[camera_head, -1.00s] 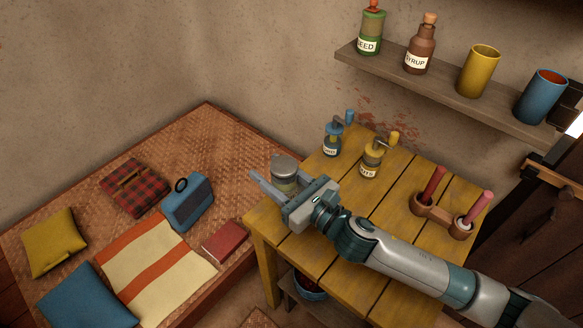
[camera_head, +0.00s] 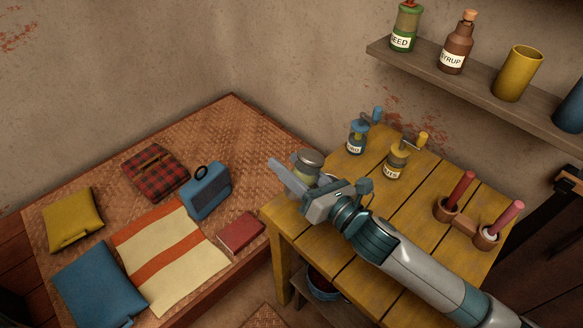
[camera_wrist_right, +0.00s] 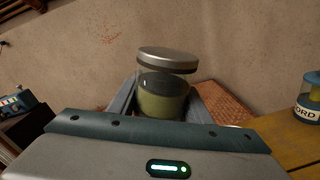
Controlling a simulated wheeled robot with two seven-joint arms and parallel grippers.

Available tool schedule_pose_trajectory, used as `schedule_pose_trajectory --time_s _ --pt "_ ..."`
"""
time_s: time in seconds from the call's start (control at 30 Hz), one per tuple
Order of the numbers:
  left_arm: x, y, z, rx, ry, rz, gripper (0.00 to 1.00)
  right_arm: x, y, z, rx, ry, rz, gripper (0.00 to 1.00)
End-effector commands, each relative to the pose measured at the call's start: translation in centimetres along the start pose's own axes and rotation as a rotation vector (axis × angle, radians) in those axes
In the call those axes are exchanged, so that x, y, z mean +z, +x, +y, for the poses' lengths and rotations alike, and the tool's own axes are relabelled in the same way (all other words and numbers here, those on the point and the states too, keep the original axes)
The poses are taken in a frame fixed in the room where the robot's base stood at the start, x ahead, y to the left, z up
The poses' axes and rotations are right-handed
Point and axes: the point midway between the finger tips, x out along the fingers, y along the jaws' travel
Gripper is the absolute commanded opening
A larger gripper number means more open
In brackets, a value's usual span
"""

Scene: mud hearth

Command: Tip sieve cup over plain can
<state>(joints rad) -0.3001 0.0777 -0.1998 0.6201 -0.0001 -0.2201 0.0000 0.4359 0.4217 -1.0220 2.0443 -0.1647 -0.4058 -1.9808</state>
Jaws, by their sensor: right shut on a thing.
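My right gripper (camera_head: 297,178) is shut on a glass cup (camera_head: 302,171) with a grey metal top and dull green contents, which I take to be the sieve cup. In the right wrist view the cup (camera_wrist_right: 162,98) stands roughly upright between the two fingers (camera_wrist_right: 160,108). Its far side and base are hidden, and I cannot tell holes in its top. No thing is clearly the plain can; an open yellow can (camera_head: 517,74) and a blue can (camera_head: 571,108) stand on the shelf.
On the yellow table (camera_head: 345,247) are a blue-topped jar (camera_head: 357,139), a yellow-topped jar (camera_head: 396,160) and a wooden holder (camera_head: 464,224) with two red sticks. The shelf (camera_head: 470,92) also bears a seed jar and a syrup bottle. A woven bed (camera_head: 235,125) lies left.

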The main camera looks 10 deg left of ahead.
Motion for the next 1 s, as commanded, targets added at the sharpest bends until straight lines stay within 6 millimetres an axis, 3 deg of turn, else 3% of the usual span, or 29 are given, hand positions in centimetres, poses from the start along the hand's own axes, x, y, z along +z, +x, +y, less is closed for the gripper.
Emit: schedule_pose_trajectory --time_s 0.27,0.67,0.83,1.0 --pt "0.0 1.4 0.0 0.000 0.000 0.002 0.66 -0.3 0.0 -0.3 0.000 0.344 -0.002 0.19" --pt "-3.5 1.4 0.2 0.003 0.004 0.078 0.66 0.6 0.0 -2.0 -0.001 0.770 -0.002 0.19" --pt "-2.8 1.1 0.2 0.002 0.004 0.062 0.66 1.1 0.0 -2.7 0.001 0.952 -0.002 0.19" --pt "-0.2 0.8 0.1 0.001 0.003 0.008 0.66 1.4 0.0 -2.8 0.000 1.013 0.000 0.19"
